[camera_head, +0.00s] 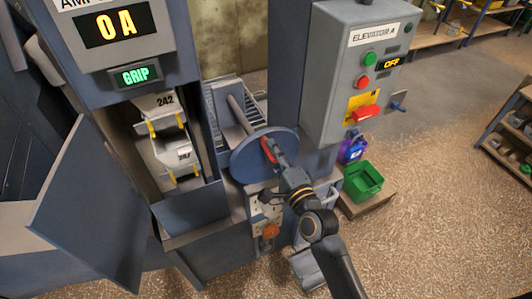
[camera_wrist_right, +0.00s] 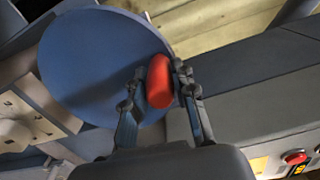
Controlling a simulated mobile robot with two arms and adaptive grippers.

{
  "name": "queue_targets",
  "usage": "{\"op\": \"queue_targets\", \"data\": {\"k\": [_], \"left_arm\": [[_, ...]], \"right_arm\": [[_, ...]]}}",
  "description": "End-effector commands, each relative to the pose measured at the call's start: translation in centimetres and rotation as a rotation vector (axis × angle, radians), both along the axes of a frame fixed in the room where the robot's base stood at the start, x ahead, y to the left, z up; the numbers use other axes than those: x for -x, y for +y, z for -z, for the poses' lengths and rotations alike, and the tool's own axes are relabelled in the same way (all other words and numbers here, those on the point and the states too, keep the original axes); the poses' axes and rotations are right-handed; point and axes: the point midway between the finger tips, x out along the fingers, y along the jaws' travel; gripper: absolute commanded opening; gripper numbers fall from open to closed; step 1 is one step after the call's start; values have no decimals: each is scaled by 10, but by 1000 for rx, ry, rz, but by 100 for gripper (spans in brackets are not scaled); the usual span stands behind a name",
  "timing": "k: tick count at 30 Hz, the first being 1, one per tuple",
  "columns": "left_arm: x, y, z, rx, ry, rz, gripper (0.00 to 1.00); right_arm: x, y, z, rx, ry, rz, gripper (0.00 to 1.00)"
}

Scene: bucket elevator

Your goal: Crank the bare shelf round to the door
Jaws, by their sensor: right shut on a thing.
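The blue-grey crank disc (camera_head: 250,158) stands on the elevator's side, with a red handle knob (camera_head: 268,150) near its rim. My right gripper (camera_head: 273,150) is shut on the red knob; the right wrist view shows the knob (camera_wrist_right: 159,82) between both fingers, with the disc (camera_wrist_right: 90,70) behind it. The door (camera_head: 90,205) hangs open at the left of the elevator opening. Inside the opening are light grey shelves or buckets (camera_head: 175,152) with yellow edges, one marked 242. I cannot tell whether a bare shelf is among them. My left gripper is not in view.
An ammeter display (camera_head: 110,25) reads 0 A, and a green display (camera_head: 136,76) reads GRIP. The control box (camera_head: 355,75) labelled ELEVATOR A shows OFF. A green bin (camera_head: 362,181) and a purple container (camera_head: 352,150) stand right of the disc. Open floor lies at the right.

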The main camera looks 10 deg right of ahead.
Motion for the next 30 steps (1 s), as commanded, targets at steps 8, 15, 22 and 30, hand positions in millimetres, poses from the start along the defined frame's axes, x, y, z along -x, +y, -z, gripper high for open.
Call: {"op": "queue_targets", "data": {"k": [8,15,22,30], "left_arm": [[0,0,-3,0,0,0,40],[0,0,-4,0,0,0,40],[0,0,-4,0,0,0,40],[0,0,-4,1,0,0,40]], "right_arm": [[-3,-9,-3,-85,21,3,0],[-4,-11,-3,-103,29,2,0],[-4,-11,-2,-103,29,2,0],[-4,-10,-2,-103,30,1,50]]}}
